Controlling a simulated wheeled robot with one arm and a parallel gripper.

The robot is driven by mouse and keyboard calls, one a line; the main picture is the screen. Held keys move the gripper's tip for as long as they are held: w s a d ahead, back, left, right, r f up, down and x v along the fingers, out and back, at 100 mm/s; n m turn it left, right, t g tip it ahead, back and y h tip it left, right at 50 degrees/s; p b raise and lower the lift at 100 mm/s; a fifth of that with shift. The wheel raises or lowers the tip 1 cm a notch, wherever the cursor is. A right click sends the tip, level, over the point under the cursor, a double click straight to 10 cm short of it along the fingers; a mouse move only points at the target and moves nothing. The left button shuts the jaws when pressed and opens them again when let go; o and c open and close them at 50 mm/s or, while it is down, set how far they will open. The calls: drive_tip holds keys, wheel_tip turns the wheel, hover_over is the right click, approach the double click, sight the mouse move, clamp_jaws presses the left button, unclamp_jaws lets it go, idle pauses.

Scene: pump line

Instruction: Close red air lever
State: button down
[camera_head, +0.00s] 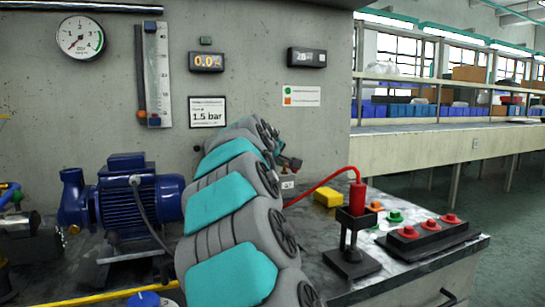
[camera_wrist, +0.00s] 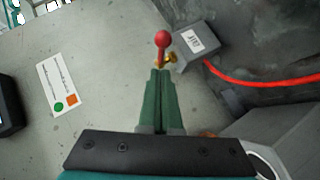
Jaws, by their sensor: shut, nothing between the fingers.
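The red air lever (camera_wrist: 162,38) shows in the wrist view as a red ball knob on a short stem. A small brass fitting (camera_wrist: 171,58) sits at its base, beside a grey box (camera_wrist: 197,42) with a white label. My gripper (camera_wrist: 160,72) has its two green fingers together, empty, with the tips just below the knob in the picture. I cannot tell whether they touch the lever. In the head view the labelled box (camera_head: 288,184) is partly hidden behind my arm, and I cannot make out the lever clearly there.
A red hose (camera_head: 325,182) runs from the box to a red tool on a black stand (camera_head: 352,262). A blue pump (camera_head: 130,195) stands left of my arm. A yellow block (camera_head: 327,197) and red buttons (camera_head: 428,226) are on the bench. A gauge (camera_head: 80,38) hangs on the wall.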

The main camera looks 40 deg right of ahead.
drive_tip(key=shift+s+d+f, duration=0.2)
drive_tip(key=shift+d+f, duration=0.4)
drive_tip(key=shift+d, duration=0.15)
drive_tip(key=shift+r+n, duration=0.1)
drive_tip(key=shift+n, duration=0.2)
